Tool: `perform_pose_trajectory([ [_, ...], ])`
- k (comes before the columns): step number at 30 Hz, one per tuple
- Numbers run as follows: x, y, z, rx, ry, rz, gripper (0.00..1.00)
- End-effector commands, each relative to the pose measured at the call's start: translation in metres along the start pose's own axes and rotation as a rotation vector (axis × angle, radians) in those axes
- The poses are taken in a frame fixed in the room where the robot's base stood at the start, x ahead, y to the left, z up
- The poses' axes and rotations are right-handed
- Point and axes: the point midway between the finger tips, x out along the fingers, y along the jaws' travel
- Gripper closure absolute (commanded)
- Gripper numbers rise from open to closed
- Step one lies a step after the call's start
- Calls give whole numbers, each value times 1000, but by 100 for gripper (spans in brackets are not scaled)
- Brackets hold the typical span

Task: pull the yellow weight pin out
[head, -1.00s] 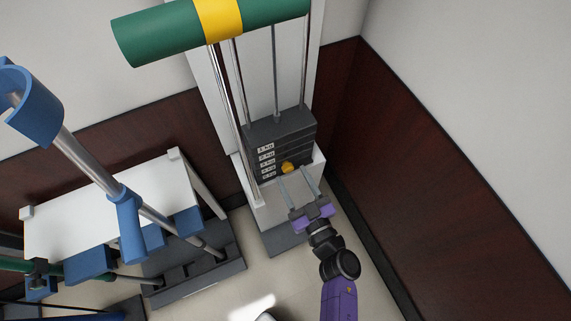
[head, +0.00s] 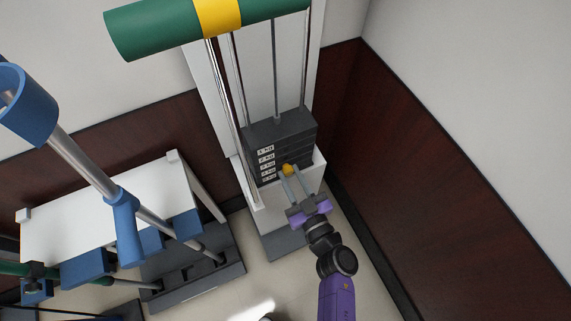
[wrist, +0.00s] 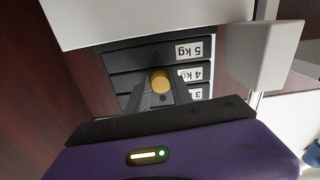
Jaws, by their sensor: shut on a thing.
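The yellow weight pin (head: 288,169) sits at the front of the dark weight stack (head: 280,134), low on the labelled plates. In the wrist view the round yellow pin head (wrist: 160,81) is in front of the plate marked 4 kg, below the one marked 5 kg. My gripper (head: 289,173) reaches the pin from the front, with its fingers closed on either side of the head. In the wrist view my gripper's fingertips (wrist: 161,84) press against the pin head. The pin's shaft is hidden.
A white housing (head: 290,203) surrounds the bottom of the stack. Steel guide rods (head: 275,65) rise above it, under a green and yellow roller (head: 218,18). A blue and white machine (head: 105,210) stands to the left. A dark wall panel (head: 420,150) is on the right.

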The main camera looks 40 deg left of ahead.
Motion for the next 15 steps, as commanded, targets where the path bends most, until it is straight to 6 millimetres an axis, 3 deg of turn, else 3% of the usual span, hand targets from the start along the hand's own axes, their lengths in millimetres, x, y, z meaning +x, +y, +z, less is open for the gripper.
perform_pose_trajectory([
  [15,-5,0,0,0,0,-1,100],
])
